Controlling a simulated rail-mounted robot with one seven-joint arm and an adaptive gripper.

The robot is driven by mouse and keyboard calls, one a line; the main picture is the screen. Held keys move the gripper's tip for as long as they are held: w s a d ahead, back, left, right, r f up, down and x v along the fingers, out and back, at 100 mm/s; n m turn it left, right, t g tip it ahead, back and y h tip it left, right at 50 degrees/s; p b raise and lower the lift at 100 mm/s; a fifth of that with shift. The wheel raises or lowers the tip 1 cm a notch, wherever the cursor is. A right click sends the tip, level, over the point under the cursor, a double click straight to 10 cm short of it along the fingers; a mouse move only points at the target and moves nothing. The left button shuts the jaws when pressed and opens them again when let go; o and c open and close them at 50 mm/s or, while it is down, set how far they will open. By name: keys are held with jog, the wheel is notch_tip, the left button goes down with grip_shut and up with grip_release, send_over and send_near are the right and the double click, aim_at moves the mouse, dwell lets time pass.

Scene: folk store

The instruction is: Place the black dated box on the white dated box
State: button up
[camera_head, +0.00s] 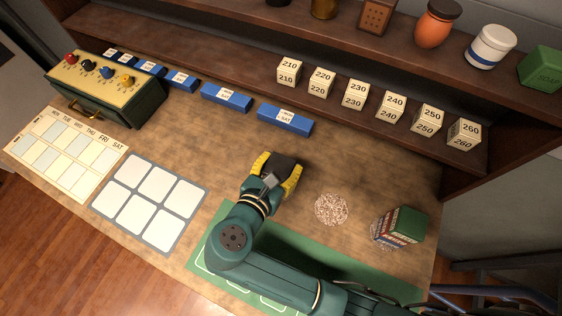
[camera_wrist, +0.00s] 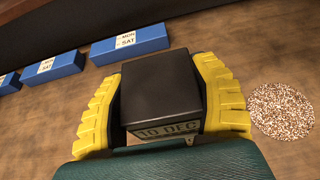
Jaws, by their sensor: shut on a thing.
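The black dated box (camera_wrist: 162,85) sits between the yellow fingers of my gripper (camera_head: 278,175). Its front label reads "10 DEC" in the wrist view. My gripper is shut on it, one finger along each side. In the head view the black box (camera_head: 285,166) is partly hidden by the fingers, over the middle of the wooden counter. I cannot make out a white box with a date in either view. My arm covers part of the front of the counter.
White number cubes (camera_head: 354,94) line the shelf ledge. Blue MON-SAT blocks (camera_head: 285,120) stand behind my gripper. A speckled round patch (camera_head: 331,209) and a green-topped stack (camera_head: 403,224) are at right. A white-squared panel (camera_head: 150,203) and knobbed box (camera_head: 105,90) are at left.

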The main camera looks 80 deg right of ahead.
jog(key=o, duration=1.2)
jog(key=shift+f, duration=0.15)
jog(key=shift+o, duration=0.2)
jog(key=shift+w+a+r, duration=0.1)
jog(key=shift+a+r, duration=0.05)
jog(key=shift+r, duration=0.05)
jog(key=p+v, duration=0.4)
jog(key=v, duration=0.7)
jog(key=shift+a+r+p, duration=0.2)
jog(key=shift+a+p, duration=0.1)
jog(key=shift+p, duration=0.05)
jog(key=shift+w, duration=0.1)
